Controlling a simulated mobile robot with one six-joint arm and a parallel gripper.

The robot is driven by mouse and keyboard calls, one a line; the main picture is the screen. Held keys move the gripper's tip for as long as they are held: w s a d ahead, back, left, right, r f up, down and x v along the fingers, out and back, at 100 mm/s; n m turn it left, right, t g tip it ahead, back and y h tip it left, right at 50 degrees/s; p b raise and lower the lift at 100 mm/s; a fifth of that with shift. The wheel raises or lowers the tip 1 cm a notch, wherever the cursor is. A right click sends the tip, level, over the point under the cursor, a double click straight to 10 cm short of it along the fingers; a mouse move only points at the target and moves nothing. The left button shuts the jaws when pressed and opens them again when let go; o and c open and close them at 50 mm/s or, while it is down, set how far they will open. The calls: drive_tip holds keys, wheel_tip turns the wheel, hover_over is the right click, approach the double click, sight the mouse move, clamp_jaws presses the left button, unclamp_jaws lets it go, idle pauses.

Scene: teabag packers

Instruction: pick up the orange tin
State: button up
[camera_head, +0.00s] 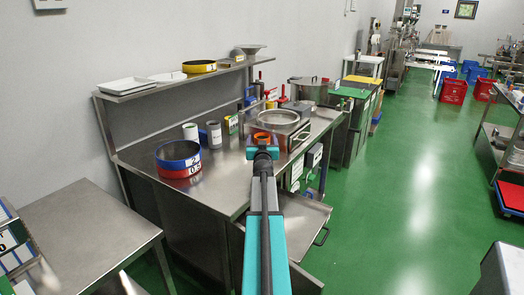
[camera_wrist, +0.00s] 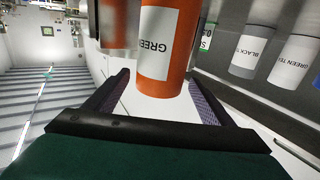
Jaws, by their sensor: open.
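The orange tin (camera_wrist: 183,45) stands large in the wrist view, with a white label reading "GREEN". In the head view only its orange rim (camera_head: 262,136) shows, above the teal end of my arm, which hides the rest. My gripper (camera_wrist: 160,86) is open, its dark fingers spread to the left and right of the tin's near end. I cannot tell whether either finger touches it.
A black tea tin (camera_wrist: 251,50) and a green tea tin (camera_wrist: 291,60) stand at right in the wrist view. On the steel bench, stacked blue and red sieves (camera_head: 178,160) are at left; a large round sieve (camera_head: 278,118) is behind. An open drawer (camera_head: 300,222) juts out below.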

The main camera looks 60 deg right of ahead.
drive_tip(key=shift+x, duration=1.2)
drive_tip(key=shift+s, duration=0.1)
drive_tip(key=c, duration=1.5)
drive_tip(key=shift+o, duration=0.2)
drive_tip(key=shift+r, duration=0.1)
drive_tip(key=s+a+r+p, duration=0.4)
drive_tip(key=s+a+p, duration=0.5)
drive_tip(key=s, duration=0.3)
drive_tip(key=shift+s+a+r+p, duration=0.3)
drive_tip(key=shift+a+r+p, duration=0.1)
drive_tip(key=shift+p, duration=0.45)
drive_tip(key=shift+w, duration=0.1)
